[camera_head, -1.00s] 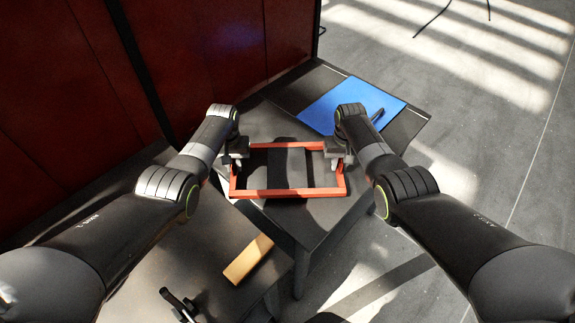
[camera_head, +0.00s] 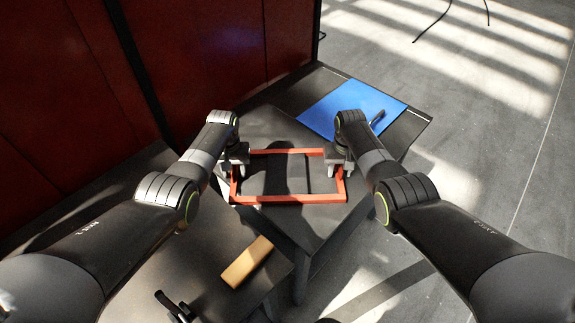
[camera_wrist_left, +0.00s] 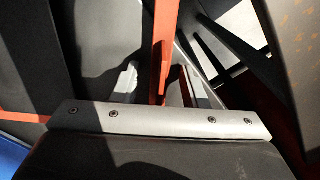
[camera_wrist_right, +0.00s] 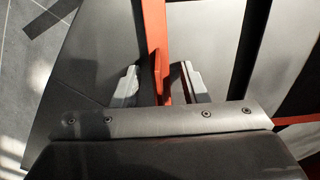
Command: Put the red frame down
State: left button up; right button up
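The red frame (camera_head: 290,198) is a rectangle that appears to lie flat on the dark table (camera_head: 305,225), its near bar close to the table's near edge. My left gripper (camera_head: 233,170) is at its left side bar. In the left wrist view (camera_wrist_left: 155,85) the fingers stand apart with the red bar between them, with a gap to the left finger. My right gripper (camera_head: 339,168) is at the right side bar. In the right wrist view (camera_wrist_right: 160,85) its fingers are also apart around the bar, with a gap on the left. The grippers partly hide the side bars.
A blue panel (camera_head: 345,105) lies on the table's far right part, with a dark handle-like item (camera_head: 378,118) on it. A wooden block (camera_head: 247,262) lies on a lower dark surface at the front. A dark red wall (camera_head: 215,50) stands behind the table.

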pick_arm(q)
jog(key=shift+r, duration=0.1)
notch_tip(320, 180, up, 12)
jog(key=shift+f, duration=0.2)
jog(key=shift+r, duration=0.1)
pick_arm(e)
jog(key=shift+r, duration=0.35)
notch_tip(320, 180, up, 11)
jog(key=shift+r, duration=0.15)
pick_arm(q)
jog(key=shift+s, duration=0.15)
dwell(0.6)
